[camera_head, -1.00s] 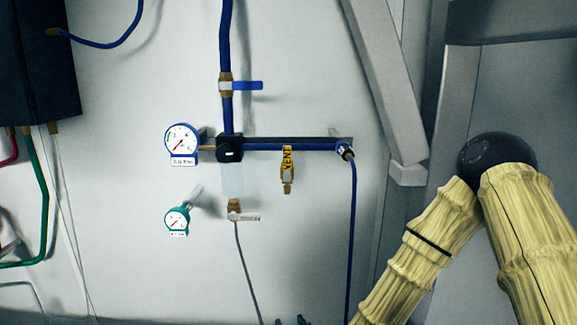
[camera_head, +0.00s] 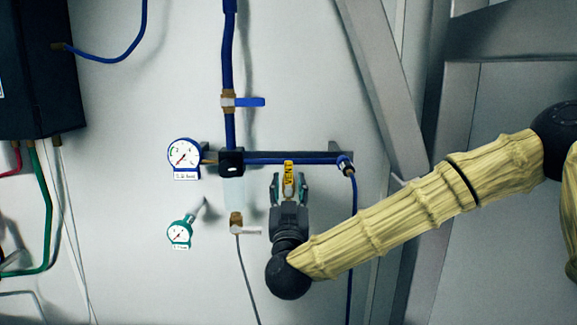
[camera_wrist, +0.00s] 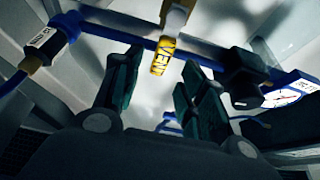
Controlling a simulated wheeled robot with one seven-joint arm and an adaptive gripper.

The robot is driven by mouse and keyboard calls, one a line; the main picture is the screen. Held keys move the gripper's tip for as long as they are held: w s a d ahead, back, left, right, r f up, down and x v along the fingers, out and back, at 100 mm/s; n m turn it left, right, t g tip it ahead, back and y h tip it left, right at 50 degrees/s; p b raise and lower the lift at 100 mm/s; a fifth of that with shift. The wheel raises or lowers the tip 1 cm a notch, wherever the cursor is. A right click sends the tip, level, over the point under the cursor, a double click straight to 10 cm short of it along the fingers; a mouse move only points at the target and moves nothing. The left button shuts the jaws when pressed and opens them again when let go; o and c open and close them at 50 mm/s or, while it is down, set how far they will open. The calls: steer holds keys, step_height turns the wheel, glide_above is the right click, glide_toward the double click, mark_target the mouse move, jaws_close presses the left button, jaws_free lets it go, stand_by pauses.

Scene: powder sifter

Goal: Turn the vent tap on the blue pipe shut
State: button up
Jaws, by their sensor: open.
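The vent tap (camera_head: 289,189) hangs below the horizontal blue pipe (camera_head: 310,160), with a yellow VENT tag (camera_head: 289,170) at its top. My gripper (camera_head: 289,186) is open and points up at the tap from below. Its two fingers stand left and right of the tap, apart from each other. The gripper hides the tap's lower part in the head view. In the wrist view the VENT tag (camera_wrist: 163,55) shows between and beyond the fingertips of my gripper (camera_wrist: 160,64). I cannot tell whether either finger touches the tap.
A blue-rimmed gauge (camera_head: 185,157) and a green gauge (camera_head: 179,233) are at the left. A blue-handled valve (camera_head: 248,102) sits on the vertical pipe above. A white-handled valve (camera_head: 246,230) is just left of my gripper. A grey diagonal beam (camera_head: 385,90) stands at the right.

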mark_target(289, 173)
steer(key=shift+p+x, duration=1.2)
steer(key=shift+x, duration=1.85)
steer(key=shift+f, duration=0.1)
jaws_close()
